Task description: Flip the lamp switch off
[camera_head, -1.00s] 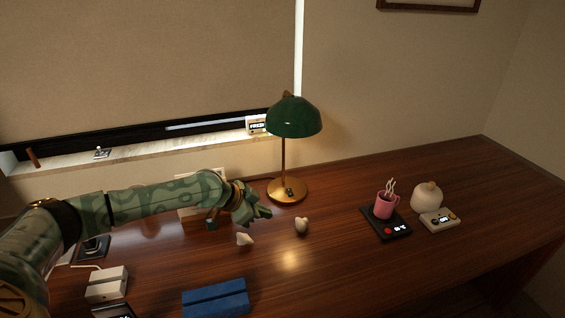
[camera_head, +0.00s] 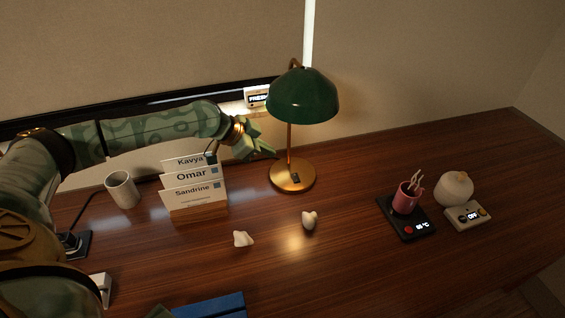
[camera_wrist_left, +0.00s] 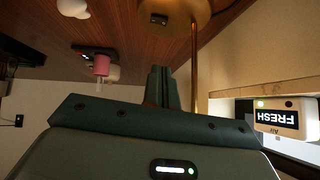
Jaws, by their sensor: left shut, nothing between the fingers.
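The desk lamp has a green dome shade (camera_head: 302,96), a thin brass stem and a round brass base (camera_head: 280,182). A small dark switch (camera_head: 295,178) sits on the base; it also shows in the left wrist view (camera_wrist_left: 160,19). The lamp is lit and casts a bright patch on the desk. My left gripper (camera_head: 268,151) is shut and empty, just left of the stem and above the base, apart from the switch. Its fingers show in the left wrist view (camera_wrist_left: 159,84) beside the brass stem (camera_wrist_left: 194,70).
A card holder (camera_head: 197,213) with name cards and a white mug (camera_head: 122,189) stand left of the lamp. A pink mug (camera_head: 406,198) on a dark warmer (camera_head: 405,222) stands right. An air freshener box (camera_head: 256,97) sits behind.

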